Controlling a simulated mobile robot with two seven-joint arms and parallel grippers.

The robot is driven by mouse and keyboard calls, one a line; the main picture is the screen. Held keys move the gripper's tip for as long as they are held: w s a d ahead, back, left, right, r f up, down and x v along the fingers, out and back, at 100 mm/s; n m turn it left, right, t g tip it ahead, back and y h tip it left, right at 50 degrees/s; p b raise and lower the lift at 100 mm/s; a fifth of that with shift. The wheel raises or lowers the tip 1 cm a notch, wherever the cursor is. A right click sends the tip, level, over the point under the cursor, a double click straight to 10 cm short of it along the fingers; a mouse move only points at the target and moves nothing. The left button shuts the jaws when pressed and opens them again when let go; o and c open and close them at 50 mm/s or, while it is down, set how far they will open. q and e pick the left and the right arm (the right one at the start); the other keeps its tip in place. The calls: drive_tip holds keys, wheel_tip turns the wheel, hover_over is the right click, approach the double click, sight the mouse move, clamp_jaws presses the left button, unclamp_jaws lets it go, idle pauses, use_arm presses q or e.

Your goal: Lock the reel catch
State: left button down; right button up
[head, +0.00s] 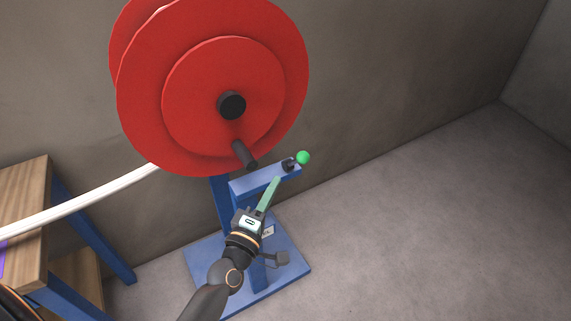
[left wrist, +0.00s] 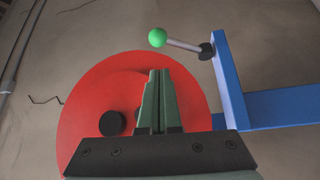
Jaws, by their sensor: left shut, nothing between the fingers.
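The large red reel (head: 215,85) stands on a blue stand, with a black hub and a black crank handle (head: 244,155) on its face. The reel catch is a short lever with a green ball (head: 303,158) on a dark pivot (head: 288,165) at the right end of the blue crossbar. In the left wrist view the green ball (left wrist: 157,37) sits at the end of a grey rod, left of its black pivot (left wrist: 206,51). My left gripper (head: 274,184) is shut and empty, its green fingers just below the crossbar and apart from the ball. My right gripper is not in view.
The blue stand has a crossbar (head: 262,181) and a wide base plate (head: 292,270). A white hose (head: 95,192) runs from the reel to the left, over a wooden table (head: 25,185) with blue legs. Open floor lies at the right.

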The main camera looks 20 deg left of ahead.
sight(296, 161)
use_arm(q)
drive_tip(key=w+r, duration=0.1)
drive_tip(key=w, duration=0.8)
drive_tip(key=shift+w, duration=0.35)
drive_tip(key=shift+d, duration=0.1)
